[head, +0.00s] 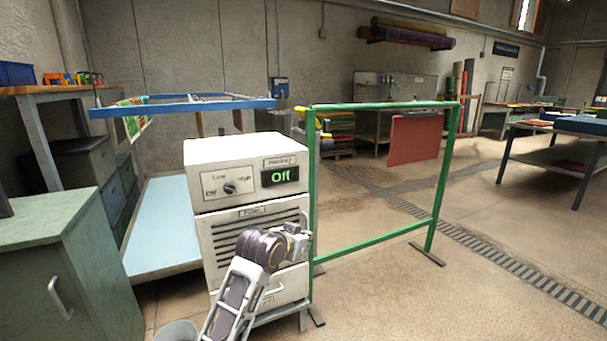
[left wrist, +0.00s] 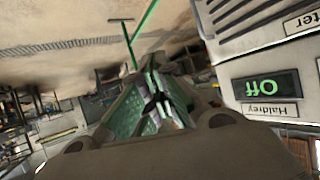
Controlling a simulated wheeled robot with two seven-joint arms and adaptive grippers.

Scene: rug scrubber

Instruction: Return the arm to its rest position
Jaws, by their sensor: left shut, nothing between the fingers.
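My left arm (head: 236,295) rises from the bottom of the head view, in front of the white machine (head: 243,154). Its gripper (head: 303,240) is beside the machine's lower right front, near the green frame's left post. In the left wrist view the gripper's fingers (left wrist: 157,103) are together with nothing between them. The machine has a dial (head: 229,188) and a display (head: 280,176) that reads Off. The display shows upside down in the left wrist view (left wrist: 266,86). My right gripper is in neither view.
A green frame (head: 378,239) stands just right of the machine. A green cabinet (head: 60,255) is at the left. A pale blue panel (head: 160,225) and a blue overhead frame (head: 180,108) are behind. Open floor (head: 480,290) lies at the right.

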